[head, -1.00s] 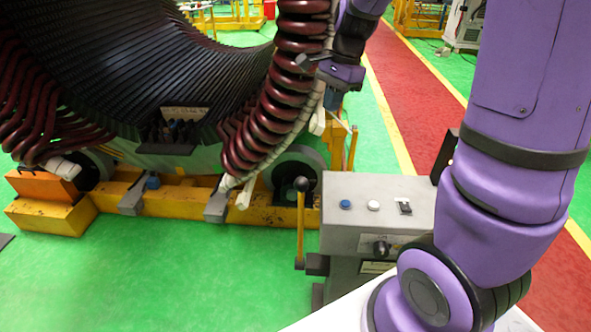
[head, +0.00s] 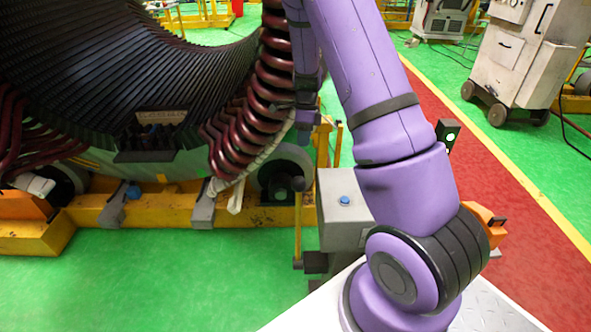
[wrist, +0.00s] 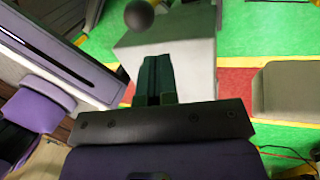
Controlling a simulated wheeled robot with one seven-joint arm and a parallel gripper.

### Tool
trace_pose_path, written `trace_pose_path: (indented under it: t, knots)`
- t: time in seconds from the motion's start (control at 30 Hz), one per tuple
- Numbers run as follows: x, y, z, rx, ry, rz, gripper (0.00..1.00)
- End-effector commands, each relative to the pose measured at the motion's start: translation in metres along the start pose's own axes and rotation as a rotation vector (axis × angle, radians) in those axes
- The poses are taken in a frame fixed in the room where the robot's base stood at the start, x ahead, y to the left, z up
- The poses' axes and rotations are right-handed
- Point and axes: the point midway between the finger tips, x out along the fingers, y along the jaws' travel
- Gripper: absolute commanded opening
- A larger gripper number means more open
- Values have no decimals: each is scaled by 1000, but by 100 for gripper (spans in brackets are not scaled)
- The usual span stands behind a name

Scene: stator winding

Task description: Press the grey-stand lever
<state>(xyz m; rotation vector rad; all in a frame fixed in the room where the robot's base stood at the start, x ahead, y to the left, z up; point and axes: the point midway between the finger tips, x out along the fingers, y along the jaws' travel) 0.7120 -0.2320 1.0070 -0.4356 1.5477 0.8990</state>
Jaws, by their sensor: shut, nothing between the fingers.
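The grey stand (head: 335,215) is at lower centre in the head view, its right part hidden behind my arm. The lever (head: 298,230) stands upright at the stand's left side, a yellow rod with a dark round knob (head: 298,184). The wrist view shows a dark round knob (wrist: 139,14) at the top edge, ahead of the fingertips and slightly left. My gripper (wrist: 157,60) is shut and empty, apart from the knob in the picture. In the head view my gripper (head: 305,118) is above the lever.
The large stator (head: 130,70) with dark red coils (head: 262,85) fills the left, close beside my gripper. It rests on a yellow base (head: 165,205). A wheeled cabinet (head: 525,60) stands back right. Green floor in front is clear.

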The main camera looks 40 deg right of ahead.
Motion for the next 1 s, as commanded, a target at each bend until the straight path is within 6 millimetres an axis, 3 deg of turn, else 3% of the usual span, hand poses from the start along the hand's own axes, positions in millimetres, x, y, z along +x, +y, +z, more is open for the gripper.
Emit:
trace_pose_path:
  t: [0.53, 1.0]
  knots:
    - [10, -2, -1, 12, 3, 4, 0]
    - [83, -1, -2, 13, 4, 5, 0]
